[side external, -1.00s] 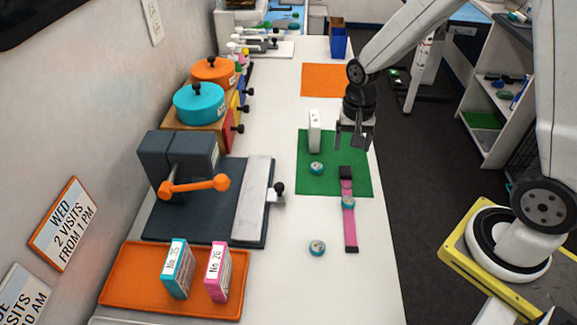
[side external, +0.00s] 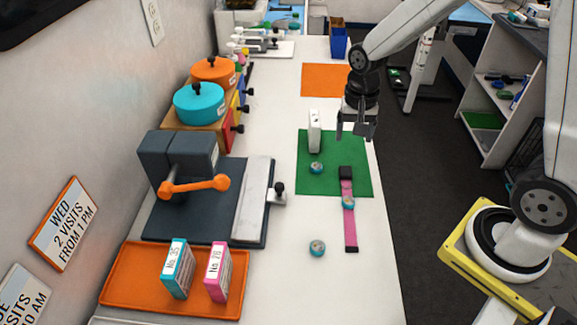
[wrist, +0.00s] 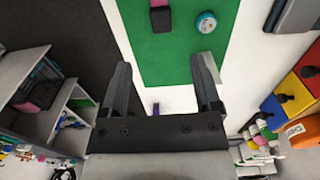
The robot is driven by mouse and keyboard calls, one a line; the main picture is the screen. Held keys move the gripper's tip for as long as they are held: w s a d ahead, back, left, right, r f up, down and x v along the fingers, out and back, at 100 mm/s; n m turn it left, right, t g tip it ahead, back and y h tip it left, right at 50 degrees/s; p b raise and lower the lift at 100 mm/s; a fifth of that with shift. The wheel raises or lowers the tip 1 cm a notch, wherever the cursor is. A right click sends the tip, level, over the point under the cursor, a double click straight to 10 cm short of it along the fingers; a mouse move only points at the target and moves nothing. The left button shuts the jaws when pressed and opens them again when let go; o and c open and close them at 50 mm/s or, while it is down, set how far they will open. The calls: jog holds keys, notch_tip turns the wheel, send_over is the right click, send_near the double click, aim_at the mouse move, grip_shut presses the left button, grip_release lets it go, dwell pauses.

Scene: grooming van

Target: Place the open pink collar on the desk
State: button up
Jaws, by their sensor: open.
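The pink collar (side external: 349,220) lies open and stretched out flat, its far dark end on the green mat (side external: 315,182) and its near part on the white desk (side external: 375,270). A small round teal-and-white piece sits at its middle. My gripper (side external: 355,136) is open and empty, above the far right part of the mat and apart from the collar. In the wrist view, the collar's dark end (wrist: 160,19) shows at the top, beyond my open fingers (wrist: 165,75); the rest of it is cut off.
A white box (side external: 314,131) stands on the mat, left of my gripper. One round tin (side external: 316,168) is on the mat, another (side external: 317,248) on the desk. A dark press (side external: 180,170) and an orange tray (side external: 125,275) stand left. The near right desk is clear.

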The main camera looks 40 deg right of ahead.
jog(key=s+a+n+t, duration=0.2)
jog(key=s+n, duration=0.5)
jog(key=n, duration=0.2)
jog(key=shift+a+r+t, duration=0.15)
jog(key=shift+t, duration=0.15)
dwell(1.0)
